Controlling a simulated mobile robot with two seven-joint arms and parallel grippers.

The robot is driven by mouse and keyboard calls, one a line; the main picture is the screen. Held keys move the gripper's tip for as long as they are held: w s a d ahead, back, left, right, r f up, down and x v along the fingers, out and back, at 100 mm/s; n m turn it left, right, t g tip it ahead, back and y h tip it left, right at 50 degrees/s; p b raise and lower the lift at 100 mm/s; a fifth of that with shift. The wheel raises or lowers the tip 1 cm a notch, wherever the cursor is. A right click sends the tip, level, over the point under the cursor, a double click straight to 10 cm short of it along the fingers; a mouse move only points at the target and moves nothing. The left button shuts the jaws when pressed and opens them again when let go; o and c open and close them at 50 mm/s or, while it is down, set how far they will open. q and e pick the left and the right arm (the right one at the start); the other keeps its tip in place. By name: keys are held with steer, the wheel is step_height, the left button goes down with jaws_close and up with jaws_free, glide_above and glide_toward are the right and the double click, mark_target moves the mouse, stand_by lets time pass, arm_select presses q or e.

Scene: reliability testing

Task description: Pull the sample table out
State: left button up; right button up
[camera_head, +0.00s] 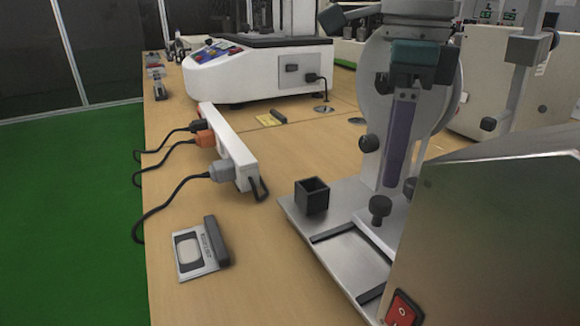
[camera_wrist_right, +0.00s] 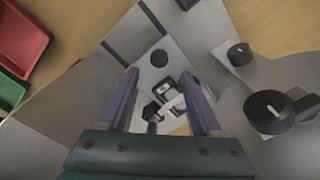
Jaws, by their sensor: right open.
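The testing machine stands at the right in the head view, with a flat metal base plate (camera_head: 300,215). A narrower metal slide, which looks like the sample table (camera_head: 372,238), lies on it, with a black knob (camera_head: 380,207) standing near its far end. In the wrist view a round black knob (camera_wrist_right: 159,59) shows on a pale plate beyond my fingertips. My right gripper (camera_head: 392,182) points down over the machine; its purple fingers are apart. In the wrist view my right gripper (camera_wrist_right: 160,82) frames a small black-and-white fitting (camera_wrist_right: 168,98), with no visible grip. My left gripper is not in view.
A black square cup (camera_head: 312,196) stands on the base plate. A metal housing with a red switch (camera_head: 403,310) blocks the lower right. A power strip (camera_head: 230,145) with cables and a small grey device (camera_head: 200,250) lie left. Wooden tabletop (camera_head: 265,285) is free between.

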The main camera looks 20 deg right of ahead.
mark_target(381, 201)
step_height(381, 201, down, 6)
steer(key=shift+a+f+b, duration=0.1)
steer(key=shift+b, duration=0.25)
jaws_close()
stand_by(0.4)
stand_by(0.9)
